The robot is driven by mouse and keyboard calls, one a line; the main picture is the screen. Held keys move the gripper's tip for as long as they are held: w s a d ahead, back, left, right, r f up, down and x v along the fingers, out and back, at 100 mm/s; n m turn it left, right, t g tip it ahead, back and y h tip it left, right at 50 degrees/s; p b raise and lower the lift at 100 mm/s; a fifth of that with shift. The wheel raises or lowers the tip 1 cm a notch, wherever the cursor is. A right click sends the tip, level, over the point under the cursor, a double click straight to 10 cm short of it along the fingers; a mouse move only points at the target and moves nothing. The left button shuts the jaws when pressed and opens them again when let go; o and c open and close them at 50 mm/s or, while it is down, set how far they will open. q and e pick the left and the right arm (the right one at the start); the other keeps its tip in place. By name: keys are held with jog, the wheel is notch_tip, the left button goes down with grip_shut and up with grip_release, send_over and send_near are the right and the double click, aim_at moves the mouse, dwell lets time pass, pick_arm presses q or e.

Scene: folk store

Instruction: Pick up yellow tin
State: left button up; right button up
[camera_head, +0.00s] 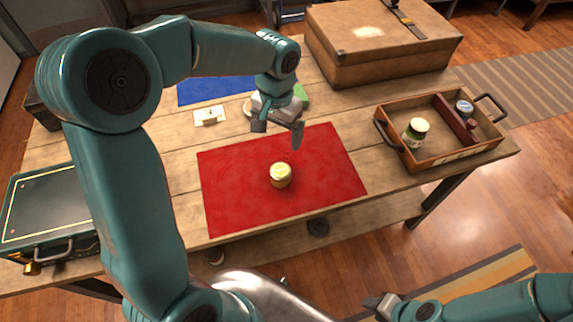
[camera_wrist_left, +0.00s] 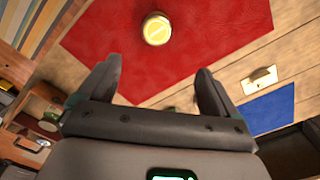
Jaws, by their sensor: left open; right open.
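The yellow tin (camera_head: 281,175) is small and round with a pale yellow top, and stands on the red mat (camera_head: 230,190). It also shows in the left wrist view (camera_wrist_left: 156,29), beyond the fingertips and roughly between them in line. My left gripper (camera_head: 278,130) is above the far part of the red mat, behind the tin and apart from it. It is open and empty, with both fingers spread in the left wrist view (camera_wrist_left: 155,75). My right gripper (camera_head: 378,304) is low at the front, off the table, and shows only partly.
A wooden tray (camera_head: 412,163) with handles holds a green-labelled jar (camera_head: 415,132) and small tins at right. A brown suitcase (camera_head: 385,50) stands at the back, a dark green case (camera_head: 45,215) at left. A blue mat (camera_head: 215,92) and a small card-like item (camera_head: 209,116) lie behind.

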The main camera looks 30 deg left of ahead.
aim_at(280, 170)
pick_arm(q)
notch_tip(280, 170, down, 11)
jog(key=shift+f, duration=0.1)
jog(key=f, duration=0.3)
jog(key=f+p, duration=0.1)
jog(key=f, duration=0.1)
jog(key=shift+s+d, duration=0.3)
jog(key=shift+d, duration=0.1)
jog(key=shift+w+f, duration=0.1)
jog(key=shift+f, duration=0.05)
jog(key=c, duration=1.2)
